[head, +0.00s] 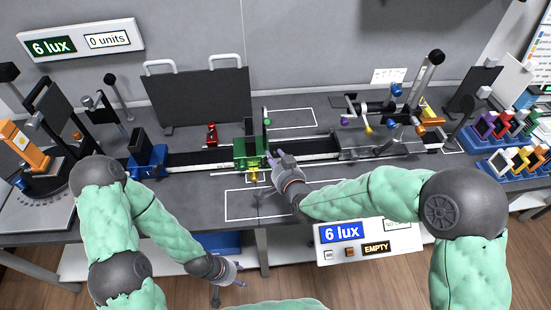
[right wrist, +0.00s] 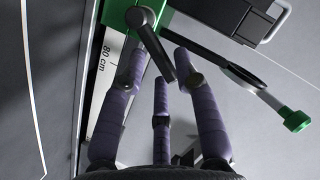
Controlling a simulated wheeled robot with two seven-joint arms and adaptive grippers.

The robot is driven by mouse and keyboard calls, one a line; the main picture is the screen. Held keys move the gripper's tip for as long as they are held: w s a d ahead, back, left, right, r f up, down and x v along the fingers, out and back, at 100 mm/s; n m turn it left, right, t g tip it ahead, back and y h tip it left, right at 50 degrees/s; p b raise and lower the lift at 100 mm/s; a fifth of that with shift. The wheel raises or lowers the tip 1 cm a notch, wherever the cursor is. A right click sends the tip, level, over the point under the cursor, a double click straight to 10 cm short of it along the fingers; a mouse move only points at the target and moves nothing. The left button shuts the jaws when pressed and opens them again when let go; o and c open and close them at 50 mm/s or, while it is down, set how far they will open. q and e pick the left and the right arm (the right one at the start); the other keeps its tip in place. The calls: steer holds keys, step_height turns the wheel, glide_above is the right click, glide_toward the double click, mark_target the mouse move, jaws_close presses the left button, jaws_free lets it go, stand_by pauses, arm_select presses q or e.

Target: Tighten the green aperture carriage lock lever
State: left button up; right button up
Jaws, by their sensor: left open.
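The green aperture carriage (head: 250,151) sits on the long dark rail near the middle of the bench. Its green body (right wrist: 118,35) also shows at the upper left of the right wrist view, beside the 80 cm scale mark. A black lever (right wrist: 157,45) pivots on it and slants down to the right. My right gripper (head: 275,160) is at the carriage's right front. In the right wrist view its purple fingers (right wrist: 160,75) are spread around the lever's free end; I cannot tell whether they touch it. My left gripper (head: 228,278) is open and empty, low in front of the bench.
A rod with a green knob (right wrist: 296,119) sticks out at the right of the wrist view. A blue carriage (head: 148,157) stands on the rail to the left. A grey stage (head: 380,147) with posts stands to the right. A light meter display (head: 368,240) is at the bench front.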

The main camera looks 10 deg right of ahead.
steer(key=v, duration=1.2)
stand_by(1.0)
